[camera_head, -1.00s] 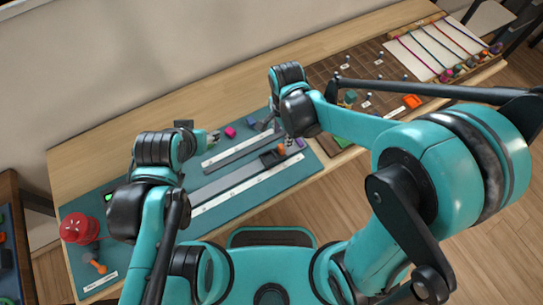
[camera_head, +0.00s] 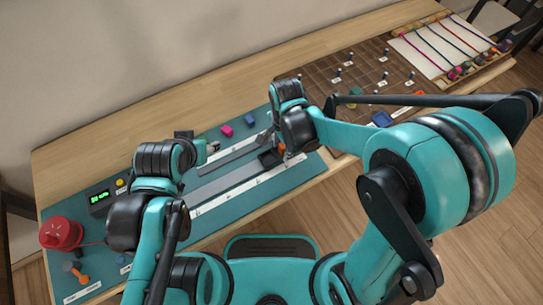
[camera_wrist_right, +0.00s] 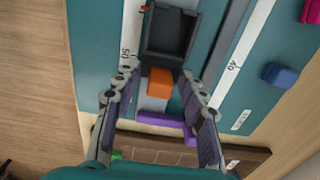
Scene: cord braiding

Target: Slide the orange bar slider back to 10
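The slider in the right wrist view has a dark open-topped carriage (camera_wrist_right: 170,35) with an orange block (camera_wrist_right: 160,82) at its near end. It sits near the 50 mark of a white printed scale (camera_wrist_right: 131,35). My right gripper (camera_wrist_right: 161,76) is open, its fingers on either side of the orange block with gaps visible. In the head view the carriage (camera_head: 268,159) is at the right end of its long rail (camera_head: 222,183), partly hidden by my right gripper (camera_head: 279,146).
A purple piece (camera_wrist_right: 163,119) lies between my right fingers, nearer the wrist. A second grey rail (camera_head: 235,154) runs parallel behind. Pink (camera_head: 226,131) and blue (camera_head: 250,118) blocks lie on the teal mat. A red round device (camera_head: 61,234) stands at left.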

